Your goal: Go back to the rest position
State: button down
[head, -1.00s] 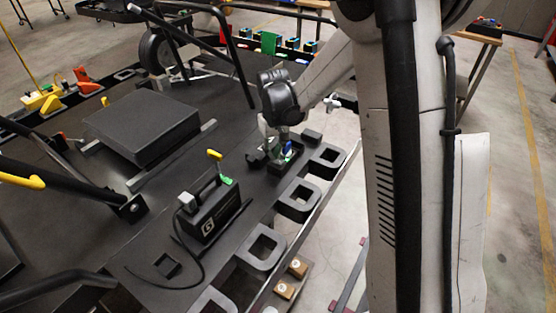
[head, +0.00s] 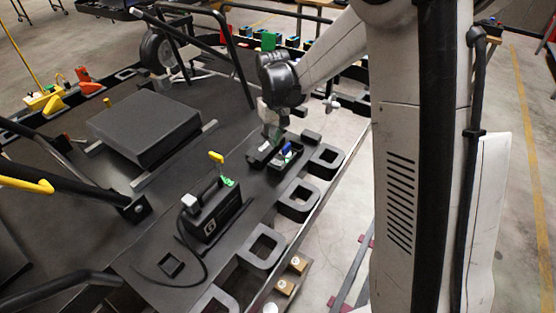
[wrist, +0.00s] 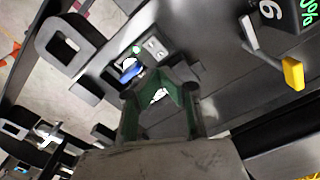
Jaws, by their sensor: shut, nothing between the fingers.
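My gripper (head: 273,132) hangs above a small black tray (head: 291,168) on the dark kart platform, apart from the platform. In the wrist view my gripper (wrist: 160,78) shows its dark fingers with green inner faces, with nothing held between them. The tray holds a blue item (head: 286,148) and some white and green bits. The blue item also shows just beyond the fingers in the wrist view (wrist: 131,70). The upper part of my arm hides some of the platform's right side.
A black box (head: 212,212) with a yellow-tipped lever and a cable stands left of the tray. A flat dark block (head: 145,125) lies farther left. Black tubular bars (head: 185,35) rise behind. Square black rings (head: 298,200) line the platform's right edge.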

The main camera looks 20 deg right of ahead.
dwell(0.4)
jog(key=s+r+t+b, duration=0.1)
jog(key=s+r+t, duration=0.1)
jog(key=s+r, duration=0.45)
jog(key=s+r+m+t+b, duration=0.1)
jog(key=s+r+t, duration=0.1)
jog(key=s, duration=0.8)
jog(key=s+r+m+t+b, duration=0.1)
jog(key=s+r+t+b, duration=0.1)
jog(key=s, duration=0.9)
jog(key=shift+r+t, duration=0.15)
jog(key=shift+t, duration=0.45)
